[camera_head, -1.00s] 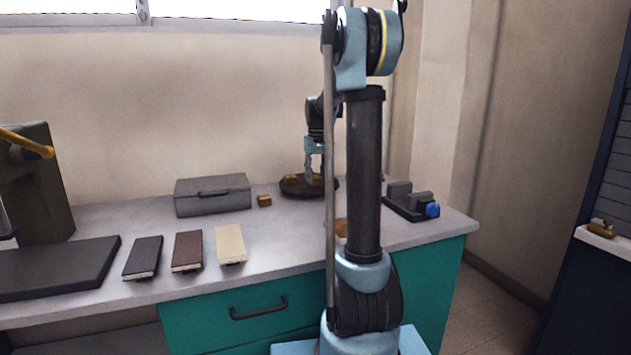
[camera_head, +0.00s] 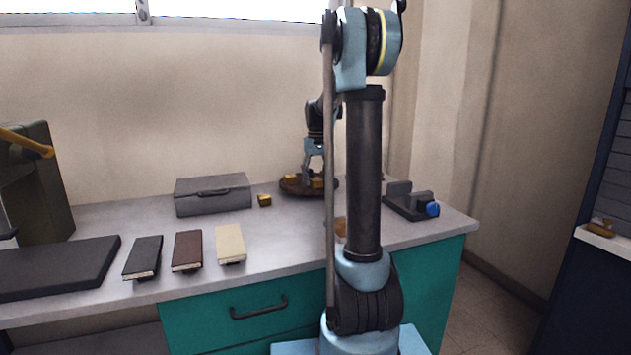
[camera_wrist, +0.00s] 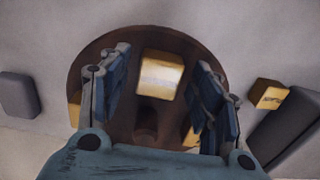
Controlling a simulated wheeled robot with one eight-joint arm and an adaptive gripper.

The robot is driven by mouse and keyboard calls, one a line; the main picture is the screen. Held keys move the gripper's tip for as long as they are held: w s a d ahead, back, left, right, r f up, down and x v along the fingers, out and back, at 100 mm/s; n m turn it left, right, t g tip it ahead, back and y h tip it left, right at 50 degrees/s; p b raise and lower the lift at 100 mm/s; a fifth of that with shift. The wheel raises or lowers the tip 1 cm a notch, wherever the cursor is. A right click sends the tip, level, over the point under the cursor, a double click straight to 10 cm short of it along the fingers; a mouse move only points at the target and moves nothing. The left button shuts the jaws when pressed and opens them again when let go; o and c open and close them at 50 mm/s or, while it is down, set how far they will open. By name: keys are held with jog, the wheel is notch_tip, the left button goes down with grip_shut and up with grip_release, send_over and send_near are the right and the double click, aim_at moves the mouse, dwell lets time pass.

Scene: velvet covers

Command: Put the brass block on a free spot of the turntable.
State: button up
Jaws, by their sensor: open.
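The turntable (camera_head: 288,189) is a round brown disc at the back of the counter; the wrist view (camera_wrist: 90,58) shows it below my gripper. My gripper (camera_wrist: 162,68) is open above it, fingers spread on both sides of a brass block (camera_wrist: 160,76). This block appears to rest on the turntable, with a gap to each finger; it also shows in the head view (camera_head: 317,182). Other brass pieces show at the turntable's left (camera_wrist: 75,108) and right (camera_wrist: 191,136), partly hidden by my fingers. Another brass block (camera_head: 264,200) lies on the counter, off the disc (camera_wrist: 268,94).
A grey case (camera_head: 213,195) stands left of the loose block. Several books (camera_head: 187,251) lie near the front edge. A dark fixture with a blue knob (camera_head: 432,209) stands right. A dark round part (camera_wrist: 147,116) rises near the turntable's middle. My arm hides part of the counter.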

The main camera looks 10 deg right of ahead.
aim_at(316, 179)
notch_tip(316, 179, up, 12)
dwell(0.5)
jog(key=shift+f, duration=0.15)
